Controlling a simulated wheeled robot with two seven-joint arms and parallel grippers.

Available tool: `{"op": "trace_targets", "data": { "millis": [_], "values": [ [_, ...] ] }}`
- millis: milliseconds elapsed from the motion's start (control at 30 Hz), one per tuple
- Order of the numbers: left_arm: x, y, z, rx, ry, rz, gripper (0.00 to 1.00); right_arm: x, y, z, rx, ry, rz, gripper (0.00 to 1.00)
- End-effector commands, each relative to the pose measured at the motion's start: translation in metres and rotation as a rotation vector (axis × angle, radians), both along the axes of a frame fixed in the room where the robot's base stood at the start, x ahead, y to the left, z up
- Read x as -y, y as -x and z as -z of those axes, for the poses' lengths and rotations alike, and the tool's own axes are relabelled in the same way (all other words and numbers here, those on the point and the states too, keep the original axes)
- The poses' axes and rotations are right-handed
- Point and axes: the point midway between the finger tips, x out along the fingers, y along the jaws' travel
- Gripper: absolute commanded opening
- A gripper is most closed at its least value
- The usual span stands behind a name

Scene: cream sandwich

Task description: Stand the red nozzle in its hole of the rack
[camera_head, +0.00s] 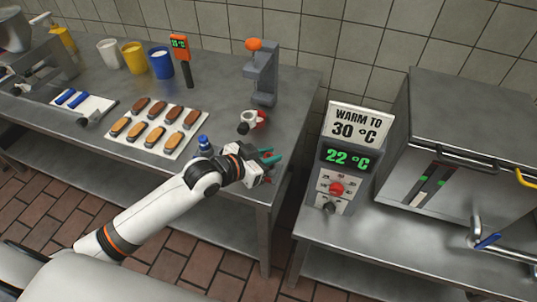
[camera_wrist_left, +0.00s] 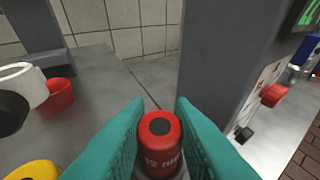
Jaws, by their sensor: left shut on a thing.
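My left gripper (camera_head: 268,157) is over the right front part of the steel table, its teal fingers closed. In the left wrist view the fingers (camera_wrist_left: 160,128) are shut on the red nozzle (camera_wrist_left: 161,160). The nozzle has a dark hole in its end and white lettering reading "12" on its side. Its lower part is hidden between the fingers. A yellow rounded thing (camera_wrist_left: 35,171) shows at the bottom left of the wrist view. I cannot make out the rack or its holes. My right gripper is not in view.
A red cup (camera_wrist_left: 60,95) and a white ring with a dark end (camera_head: 246,119) lie beyond the gripper, before a grey stand (camera_head: 263,78). A blue-topped thing (camera_head: 203,143) stands beside my arm. A control box (camera_head: 335,185) is to the right, across a gap.

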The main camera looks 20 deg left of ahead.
Motion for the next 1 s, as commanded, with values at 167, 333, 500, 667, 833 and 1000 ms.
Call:
{"op": "trace_targets", "data": {
  "millis": [167, 333, 500, 667, 833, 1000],
  "values": [
    [0.000, 0.000, 0.000, 0.000, 0.000, 0.000, 0.00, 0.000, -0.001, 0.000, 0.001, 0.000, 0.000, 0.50],
    [0.000, 0.000, 0.002, -0.001, -0.001, 0.000, 0.37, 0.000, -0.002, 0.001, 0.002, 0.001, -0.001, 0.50],
    [0.000, 0.000, 0.002, 0.000, 0.000, 0.000, 0.44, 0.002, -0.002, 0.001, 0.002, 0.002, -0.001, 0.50],
    [0.000, 0.000, 0.001, 0.000, 0.000, 0.000, 0.44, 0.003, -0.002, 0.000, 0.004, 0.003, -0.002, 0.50],
    [-0.007, 0.011, -0.004, -0.001, -0.003, 0.001, 0.44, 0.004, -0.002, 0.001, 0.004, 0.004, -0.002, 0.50],
    [-0.025, 0.039, -0.016, -0.001, -0.005, 0.002, 0.44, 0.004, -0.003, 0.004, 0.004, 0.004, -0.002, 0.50]
  ]
}}
